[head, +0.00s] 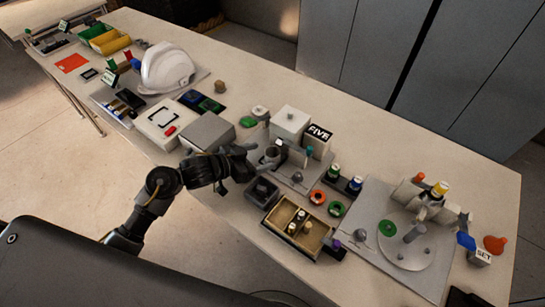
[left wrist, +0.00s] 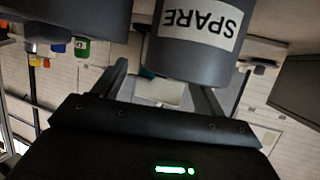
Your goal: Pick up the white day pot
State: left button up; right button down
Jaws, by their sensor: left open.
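I cannot tell for certain which thing is the white day pot; no label naming it is readable. A small pale round pot (head: 260,113) stands at the back of the table, left of a white box (head: 290,122). My left gripper (head: 250,158) is open over the middle of the table, beside a dark grey pot (head: 271,155). In the left wrist view, a grey cylinder labelled SPARE (left wrist: 197,28) is close beyond my open fingers (left wrist: 165,85). Nothing is visibly held between them. My right gripper is not in view.
An open tan tray (head: 299,228) with small pots lies right of my left gripper. A grey board with a round plate (head: 402,250) is farther right. A white helmet shell (head: 167,68) stands at the left. A block labelled FIVE (head: 318,139) stands behind the gripper.

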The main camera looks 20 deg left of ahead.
aim_at(279, 150)
pick_arm(q)
jog(key=x, duration=0.5)
jog(key=shift+w+d+r, duration=0.1)
jog(key=shift+r, duration=0.15)
jog(key=shift+c, duration=0.4)
jog(key=c, duration=1)
